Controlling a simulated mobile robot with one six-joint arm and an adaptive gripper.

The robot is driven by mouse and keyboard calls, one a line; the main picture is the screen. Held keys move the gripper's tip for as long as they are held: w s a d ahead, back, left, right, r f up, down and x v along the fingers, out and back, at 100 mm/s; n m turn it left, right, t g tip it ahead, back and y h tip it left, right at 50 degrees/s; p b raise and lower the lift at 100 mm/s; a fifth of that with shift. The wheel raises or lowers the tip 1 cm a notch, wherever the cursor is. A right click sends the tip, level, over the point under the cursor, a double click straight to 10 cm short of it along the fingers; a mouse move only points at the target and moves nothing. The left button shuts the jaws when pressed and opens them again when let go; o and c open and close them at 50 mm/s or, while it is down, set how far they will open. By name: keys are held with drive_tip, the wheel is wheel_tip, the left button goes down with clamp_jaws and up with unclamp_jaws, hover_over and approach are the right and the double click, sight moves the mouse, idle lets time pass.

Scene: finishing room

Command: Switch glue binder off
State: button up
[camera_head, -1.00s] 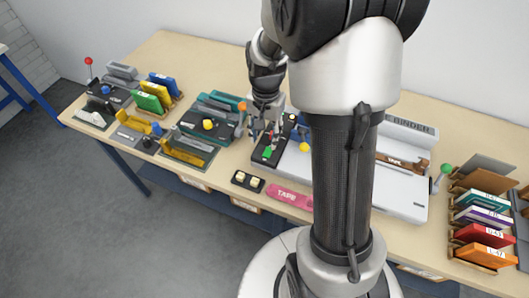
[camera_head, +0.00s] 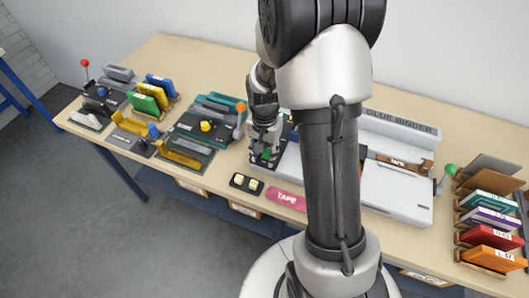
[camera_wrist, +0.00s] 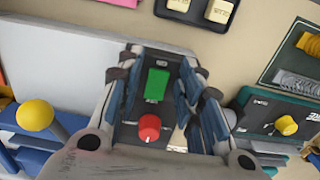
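The glue binder (camera_head: 400,195) is a long white machine on the bench, partly hidden behind my arm. Its dark control panel (camera_head: 283,140) is at its left end. In the wrist view, the panel shows a green rocker (camera_wrist: 157,85) and a round red button (camera_wrist: 149,128). A yellow ball-ended lever (camera_wrist: 35,115) stands to the left in that view. My gripper (camera_wrist: 160,65) is open and empty, with its fingers on either side of the green rocker and red button. In the head view my gripper (camera_head: 264,150) is over the panel; contact cannot be told.
A small dark box with two cream buttons (camera_head: 246,183) and a pink TAPE piece (camera_head: 286,198) lie at the front edge. Other teal, grey and yellow bench devices (camera_head: 207,127) stand left. A wooden-handled tool (camera_head: 405,163) lies on the binder. Coloured books (camera_head: 490,236) stand right.

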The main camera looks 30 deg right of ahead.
sight(269, 150)
clamp_jaws()
drive_tip(key=p, duration=0.1)
drive_tip(key=y+p, duration=0.1)
drive_tip(key=p, duration=0.1)
drive_tip(key=shift+w+d+r+g, duration=0.1)
drive_tip(key=shift+d+r+g, duration=0.2)
drive_tip(key=shift+g, duration=0.1)
drive_tip(key=shift+w+f+g+y+p, duration=0.15)
drive_tip(key=shift+g+y+p, duration=0.35)
drive_tip(key=shift+y+p, duration=0.25)
drive_tip(key=shift+o, duration=1.2)
unclamp_jaws()
drive_tip(key=v, duration=1.2)
